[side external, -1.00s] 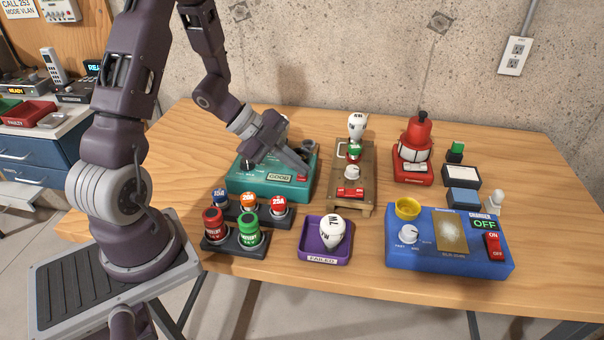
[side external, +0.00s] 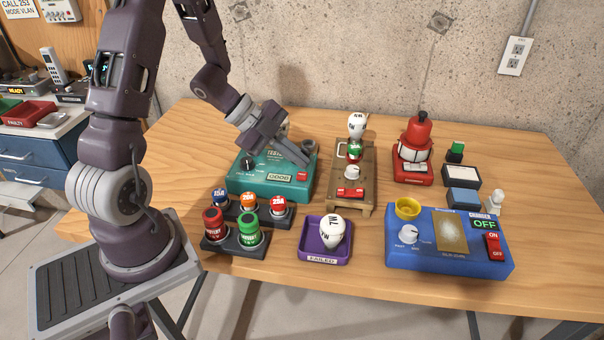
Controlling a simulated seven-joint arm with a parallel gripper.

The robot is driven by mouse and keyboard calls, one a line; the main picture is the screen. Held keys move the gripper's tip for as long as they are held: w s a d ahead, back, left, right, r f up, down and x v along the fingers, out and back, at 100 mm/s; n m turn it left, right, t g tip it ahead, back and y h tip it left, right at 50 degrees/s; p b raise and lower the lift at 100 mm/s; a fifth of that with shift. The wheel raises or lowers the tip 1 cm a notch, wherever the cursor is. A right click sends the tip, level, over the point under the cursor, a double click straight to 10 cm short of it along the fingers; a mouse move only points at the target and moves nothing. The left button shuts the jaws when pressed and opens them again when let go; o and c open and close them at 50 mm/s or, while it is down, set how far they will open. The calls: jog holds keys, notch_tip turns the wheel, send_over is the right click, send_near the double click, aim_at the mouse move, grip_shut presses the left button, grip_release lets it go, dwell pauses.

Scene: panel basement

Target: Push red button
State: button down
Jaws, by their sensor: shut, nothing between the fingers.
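A teal box (side external: 250,185) with a "GOOD" label stands at the left middle of the wooden table. A small red button (side external: 302,177) is on its front right corner, in plain sight. My gripper (side external: 307,164) reaches down over the box from the upper left. Its fingers are shut and empty, and the tips are just above and behind the red button, seemingly apart from it. A wooden board (side external: 365,190) to the right bears a red switch (side external: 350,193).
A purple "FAILED" tray (side external: 309,254) holds a white bulb. Racks of coloured fuses (side external: 235,247) stand in front of the teal box. The table's far left is clear.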

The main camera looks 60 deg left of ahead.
jog(key=shift+r, duration=2.35)
jog(key=w+a+r+n+t+y, duration=0.2)
jog(key=w+r+n+t+y, duration=0.15)
jog(key=r, duration=0.25)
notch_tip(320, 180, up, 8)
jog(key=r+n+y, duration=0.1)
jog(key=n+y, duration=0.5)
jog(key=n, duration=0.1)
send_over(298, 174)
jog(key=s+a, duration=0.2)
jog(key=s+d+f+n+g+h, duration=0.1)
jog(key=s+d+n+g+h, duration=0.1)
jog(key=s+d, duration=0.4)
jog(key=s+d+f+n+g+h, duration=0.1)
jog(key=s+d+n+g, duration=0.2)
jog(key=s, duration=0.9)
jog(key=d+n, duration=0.1)
jog(key=d, duration=0.2)
jog(key=shift+f+h, duration=0.35)
jog(key=shift+f, duration=0.05)
